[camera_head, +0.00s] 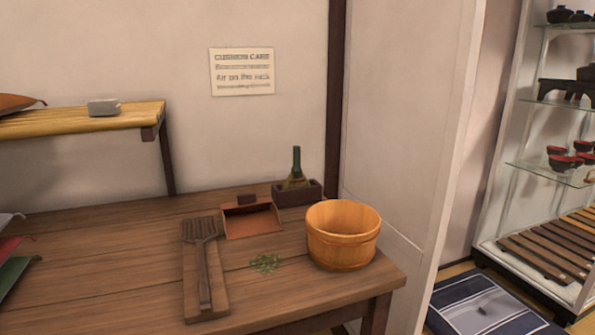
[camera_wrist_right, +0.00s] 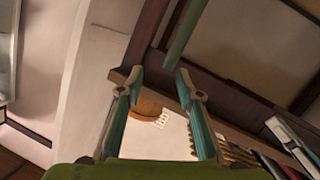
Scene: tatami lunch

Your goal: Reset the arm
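My right gripper (camera_wrist_right: 160,85) shows in the right wrist view with its two fingers spread apart. Nothing is between the fingertips, so it is open and empty. It points toward a wall and dark beams, away from the wooden table (camera_head: 110,262).
The table holds a wooden bucket (camera_head: 343,250), a dustpan (camera_head: 252,222), a slatted paddle on a board (camera_head: 205,270), green bits (camera_head: 266,263) and a bottle (camera_head: 296,167) in a dark box. A shelf (camera_head: 80,120) stands at left; a blue cushion (camera_head: 485,308) lies right.

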